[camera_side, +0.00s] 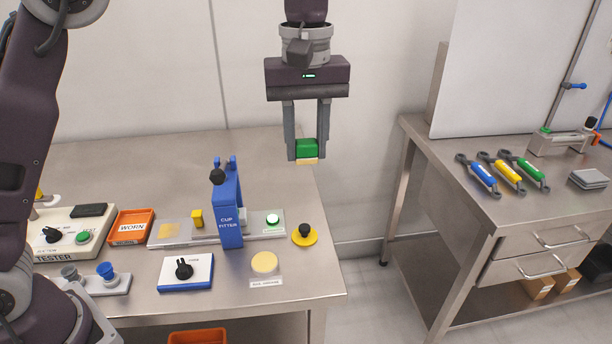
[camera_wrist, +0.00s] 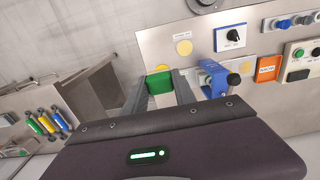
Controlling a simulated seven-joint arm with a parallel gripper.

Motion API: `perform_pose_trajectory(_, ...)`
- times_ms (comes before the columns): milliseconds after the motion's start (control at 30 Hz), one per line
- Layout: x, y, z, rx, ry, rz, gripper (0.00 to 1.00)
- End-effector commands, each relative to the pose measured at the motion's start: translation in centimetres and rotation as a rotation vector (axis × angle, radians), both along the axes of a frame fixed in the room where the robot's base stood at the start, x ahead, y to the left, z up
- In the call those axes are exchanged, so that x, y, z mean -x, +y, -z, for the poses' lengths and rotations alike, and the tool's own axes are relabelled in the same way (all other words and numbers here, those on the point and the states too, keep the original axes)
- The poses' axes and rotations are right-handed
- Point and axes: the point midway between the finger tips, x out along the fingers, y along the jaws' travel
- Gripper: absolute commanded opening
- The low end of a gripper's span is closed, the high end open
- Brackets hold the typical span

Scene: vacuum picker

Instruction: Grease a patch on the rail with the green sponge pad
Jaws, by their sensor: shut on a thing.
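My gripper (camera_side: 307,157) is shut on the green sponge pad (camera_side: 307,146), which has a pale tan underside. It holds the pad in the air, above and to the right of the blue cup fitter (camera_side: 228,215). The pad also shows between the fingers in the wrist view (camera_wrist: 159,83). The rail appears to be the flat metal strip (camera_side: 187,236) on the bench, running under the cup fitter. A dull yellow patch (camera_side: 169,231) lies on its left part. The pad is clear of the rail. A round yellow disc (camera_side: 264,262) with a label lies on the bench front.
A yellow block (camera_side: 197,218) and a green button (camera_side: 272,218) sit along the strip. A black knob on a yellow base (camera_side: 305,236) stands to its right. A dial box (camera_side: 186,273), orange tray (camera_side: 131,228) and tester (camera_side: 67,234) are nearby. The bench's back is clear.

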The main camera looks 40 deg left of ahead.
Motion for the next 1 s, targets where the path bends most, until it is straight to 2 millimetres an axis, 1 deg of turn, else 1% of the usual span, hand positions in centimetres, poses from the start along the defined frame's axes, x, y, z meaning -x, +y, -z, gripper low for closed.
perform_pose_trajectory(33,0.0,0.0,-0.9,0.001,-0.004,0.001,0.0)
perform_pose_trajectory(67,0.0,0.1,-1.3,0.001,-0.004,-0.005,0.0)
perform_pose_trajectory(100,-0.1,1.0,-1.1,-0.003,-0.001,-0.039,0.0)
perform_pose_trajectory(267,-0.2,4.2,-1.2,-0.009,-0.002,-0.163,0.0)
perform_pose_trajectory(367,-0.2,6.7,-1.3,-0.014,-0.005,-0.263,0.0)
perform_pose_trajectory(467,0.2,10.0,-1.4,-0.019,-0.006,-0.4,0.0)
perform_pose_trajectory(533,0.7,12.7,-1.4,-0.022,-0.006,-0.513,0.0)
perform_pose_trajectory(567,1.0,14.1,-1.4,-0.023,-0.007,-0.569,0.0)
perform_pose_trajectory(600,1.6,15.8,-1.5,-0.025,-0.007,-0.648,0.0)
perform_pose_trajectory(667,2.5,18.5,-1.5,-0.025,-0.008,-0.768,0.0)
perform_pose_trajectory(700,3.3,20.2,-1.5,-0.025,-0.008,-0.851,0.0)
perform_pose_trajectory(800,5.4,23.9,-1.4,-0.023,-0.007,-1.04,0.0)
perform_pose_trajectory(900,7.4,26.7,-1.4,-0.019,-0.005,-1.198,0.0)
perform_pose_trajectory(1000,9.2,28.7,-1.2,-0.014,-0.005,-1.325,0.0)
